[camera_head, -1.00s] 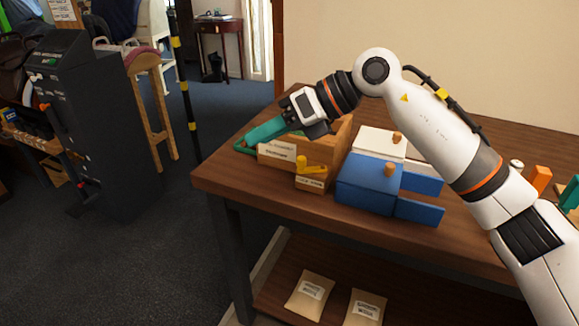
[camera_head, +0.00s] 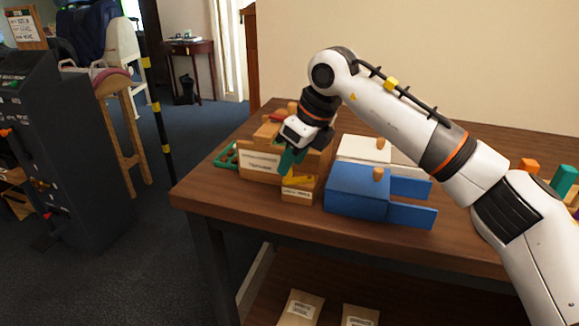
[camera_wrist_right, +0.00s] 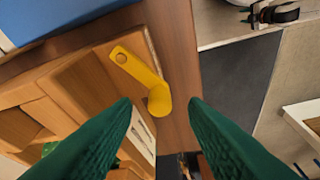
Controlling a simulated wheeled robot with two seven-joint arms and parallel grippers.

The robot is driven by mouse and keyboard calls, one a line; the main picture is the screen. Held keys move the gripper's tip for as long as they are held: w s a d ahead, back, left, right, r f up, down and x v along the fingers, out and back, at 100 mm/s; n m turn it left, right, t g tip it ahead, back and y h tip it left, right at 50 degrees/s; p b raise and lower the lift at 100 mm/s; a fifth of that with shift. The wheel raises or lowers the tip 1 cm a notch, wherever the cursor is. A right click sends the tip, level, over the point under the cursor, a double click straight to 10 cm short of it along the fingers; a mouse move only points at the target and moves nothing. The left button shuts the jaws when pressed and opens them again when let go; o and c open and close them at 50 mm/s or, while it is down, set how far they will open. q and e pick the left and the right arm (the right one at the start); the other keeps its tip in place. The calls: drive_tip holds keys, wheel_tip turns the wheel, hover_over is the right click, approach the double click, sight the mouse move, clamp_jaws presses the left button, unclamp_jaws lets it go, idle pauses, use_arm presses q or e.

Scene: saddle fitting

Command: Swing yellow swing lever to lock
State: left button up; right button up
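The yellow swing lever (camera_head: 300,181) sits on top of a small labelled wooden block (camera_head: 297,195) at the table's front left. In the right wrist view the lever (camera_wrist_right: 140,68) is a flat bar with a hole at one end and a rounded, bent other end. My right gripper (camera_head: 287,168) points down just above the lever, its green fingers partly hiding it. In the wrist view the fingers (camera_wrist_right: 158,102) are apart, and the lever's rounded end shows between the tips. I cannot tell whether they touch it. My left gripper is not in view.
A labelled wooden box (camera_head: 259,163) stands left of the lever, with a green handled thing (camera_head: 227,156) beside it. Blue (camera_head: 357,192) and white (camera_head: 362,149) boxes with wooden knobs stand to the right. The table's front edge is close.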

drive_tip(key=shift+x, duration=0.95)
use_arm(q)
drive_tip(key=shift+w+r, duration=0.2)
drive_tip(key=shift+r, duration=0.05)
use_arm(e)
drive_tip(key=shift+f, duration=0.15)
clamp_jaws()
